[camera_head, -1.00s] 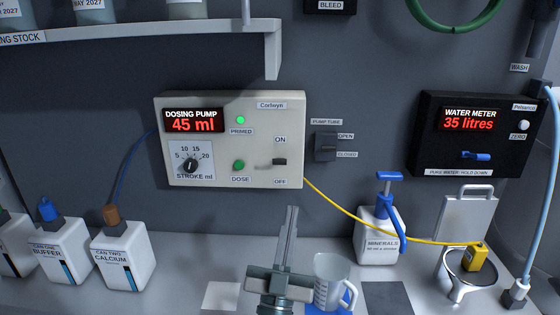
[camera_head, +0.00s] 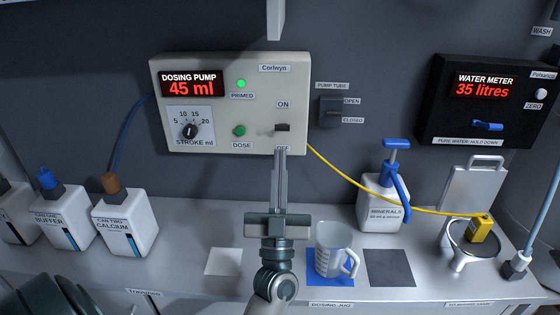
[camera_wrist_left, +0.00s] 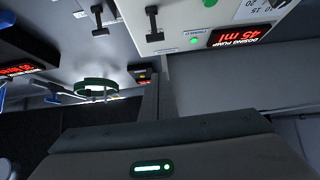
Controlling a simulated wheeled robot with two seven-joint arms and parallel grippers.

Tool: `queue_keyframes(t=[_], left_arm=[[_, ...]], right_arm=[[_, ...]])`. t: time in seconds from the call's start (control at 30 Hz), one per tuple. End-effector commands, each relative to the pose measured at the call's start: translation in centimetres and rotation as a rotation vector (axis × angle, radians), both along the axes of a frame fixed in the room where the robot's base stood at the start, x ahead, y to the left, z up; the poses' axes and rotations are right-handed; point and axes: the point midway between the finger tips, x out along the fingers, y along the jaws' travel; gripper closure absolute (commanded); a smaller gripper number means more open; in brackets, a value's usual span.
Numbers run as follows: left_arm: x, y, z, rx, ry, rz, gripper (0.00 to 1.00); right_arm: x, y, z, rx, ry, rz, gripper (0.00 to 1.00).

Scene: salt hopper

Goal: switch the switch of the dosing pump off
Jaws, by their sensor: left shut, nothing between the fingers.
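The dosing pump (camera_head: 215,130) is a cream box on the back wall. Its red display reads 45 ml and the green PRIMED lamp is lit. Its black switch (camera_head: 282,128) sits between the ON label above and the OFF label below; its exact position is hard to tell. The switch also shows in the left wrist view (camera_wrist_left: 153,22). My left gripper (camera_head: 281,156) is shut and empty, its fingertips just below the switch, overlapping the OFF label in the head view. I cannot tell whether it touches the panel. My right gripper is not in view.
The pump tube valve (camera_head: 332,112) is to the right of the pump, with a yellow tube (camera_head: 350,186) running below it. A measuring jug (camera_head: 332,250) stands on a blue mat, and a minerals bottle (camera_head: 382,205) stands behind it. White cans (camera_head: 125,228) stand at left.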

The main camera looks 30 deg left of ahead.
Motion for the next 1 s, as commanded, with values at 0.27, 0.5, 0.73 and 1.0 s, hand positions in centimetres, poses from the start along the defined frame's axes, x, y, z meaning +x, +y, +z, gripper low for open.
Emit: queue_keyframes(t=[0.27,0.5,0.73,1.0], left_arm=[[2.5,1.5,3.9,0.002,-0.001,0.0,1.0],[4.9,3.0,7.0,0.003,-0.001,0.001,1.0],[6.1,3.7,3.8,0.004,0.003,0.0,1.0],[6.4,4.0,2.8,0.001,0.001,0.0,1.0]], right_arm=[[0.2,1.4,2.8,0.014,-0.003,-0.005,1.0],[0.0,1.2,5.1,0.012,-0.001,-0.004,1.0],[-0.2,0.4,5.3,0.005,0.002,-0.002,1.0],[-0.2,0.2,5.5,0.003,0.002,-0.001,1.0]])
